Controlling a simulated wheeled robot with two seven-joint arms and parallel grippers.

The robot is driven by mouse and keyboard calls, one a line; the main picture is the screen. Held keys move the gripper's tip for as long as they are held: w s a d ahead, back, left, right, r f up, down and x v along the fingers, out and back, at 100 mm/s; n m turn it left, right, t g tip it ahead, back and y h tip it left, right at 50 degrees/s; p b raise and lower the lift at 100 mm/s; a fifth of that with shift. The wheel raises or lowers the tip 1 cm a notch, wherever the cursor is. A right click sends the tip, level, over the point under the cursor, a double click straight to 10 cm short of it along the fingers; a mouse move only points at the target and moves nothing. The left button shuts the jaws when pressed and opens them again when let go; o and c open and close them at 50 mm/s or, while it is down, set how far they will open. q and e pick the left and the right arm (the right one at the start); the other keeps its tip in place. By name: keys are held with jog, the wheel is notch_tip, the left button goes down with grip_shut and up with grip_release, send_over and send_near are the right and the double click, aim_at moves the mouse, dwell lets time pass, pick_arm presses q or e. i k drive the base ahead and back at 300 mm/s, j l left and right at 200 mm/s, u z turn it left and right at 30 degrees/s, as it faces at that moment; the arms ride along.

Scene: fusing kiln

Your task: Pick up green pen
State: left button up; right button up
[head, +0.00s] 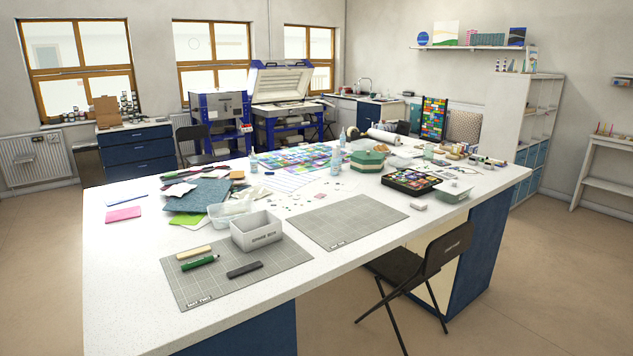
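The green pen (200,262) is a thick dark-green marker with a pale end. It lies on the left grey cutting mat (222,283), near the front left of the white worktable. A tan stick-like piece (193,252) lies just behind it, and a dark grey bar (244,269) lies to its right. Nothing covers the pen. Neither of my grippers shows in the head view.
A white basket (256,232) stands at the back of the left mat. A clear tub (229,212) and colored sheets (200,196) lie behind. A second mat (347,220) is bare. A black chair (430,262) stands at the table's front right.

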aim_at(200, 262)
jog(key=u, duration=0.75)
